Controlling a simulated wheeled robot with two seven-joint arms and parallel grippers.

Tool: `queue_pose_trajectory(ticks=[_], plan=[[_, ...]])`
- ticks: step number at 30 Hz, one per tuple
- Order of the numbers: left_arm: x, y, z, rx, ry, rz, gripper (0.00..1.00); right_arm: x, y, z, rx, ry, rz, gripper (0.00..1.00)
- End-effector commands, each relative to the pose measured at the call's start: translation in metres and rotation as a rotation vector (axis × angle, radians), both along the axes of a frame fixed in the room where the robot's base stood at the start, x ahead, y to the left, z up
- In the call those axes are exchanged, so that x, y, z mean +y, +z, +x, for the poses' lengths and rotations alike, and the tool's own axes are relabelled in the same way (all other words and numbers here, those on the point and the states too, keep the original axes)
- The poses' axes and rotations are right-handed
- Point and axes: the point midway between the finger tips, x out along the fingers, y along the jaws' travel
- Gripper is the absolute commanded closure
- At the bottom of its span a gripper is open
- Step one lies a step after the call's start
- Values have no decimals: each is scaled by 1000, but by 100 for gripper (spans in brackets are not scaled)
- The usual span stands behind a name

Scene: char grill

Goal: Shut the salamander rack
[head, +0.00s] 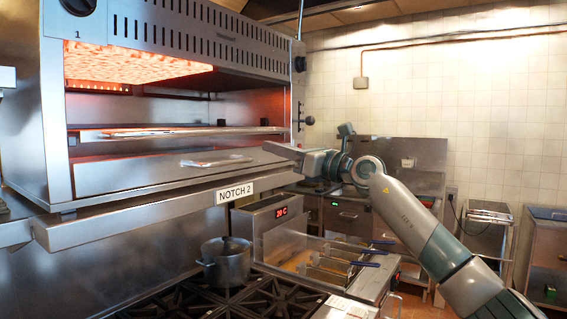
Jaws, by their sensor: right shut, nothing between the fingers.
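The salamander (170,32) is a steel grill at upper left with its heating element glowing orange. Its rack (150,212) juts out toward me below the glowing chamber, with a long steel front bar labelled "NOTCH 2". A flat, pale item (215,161) lies on the rack's surface. My right gripper (271,149) is shut and empty, at the right end of the rack and pointing left. It overlaps the rack's right end in the picture; I cannot tell whether they touch. My left gripper is out of view.
A lidded pot (226,262) stands on the black burner grates (205,300) below the rack. A fryer (290,245) with blue-handled baskets is beside it. A wire-topped cart (489,212) stands at right by the tiled wall.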

Motion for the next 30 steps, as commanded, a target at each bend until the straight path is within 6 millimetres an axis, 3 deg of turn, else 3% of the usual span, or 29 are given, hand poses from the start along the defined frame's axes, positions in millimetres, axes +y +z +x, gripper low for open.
queue_pose_trajectory(ticks=[8, 22, 30], plan=[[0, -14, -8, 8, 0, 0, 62, -19, -5, -11, 0, 0, 0, 100], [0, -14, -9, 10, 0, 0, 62, -20, -7, -12, 6, 4, 12, 100], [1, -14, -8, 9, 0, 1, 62, -18, -37, -18, 94, 51, 189, 100]])
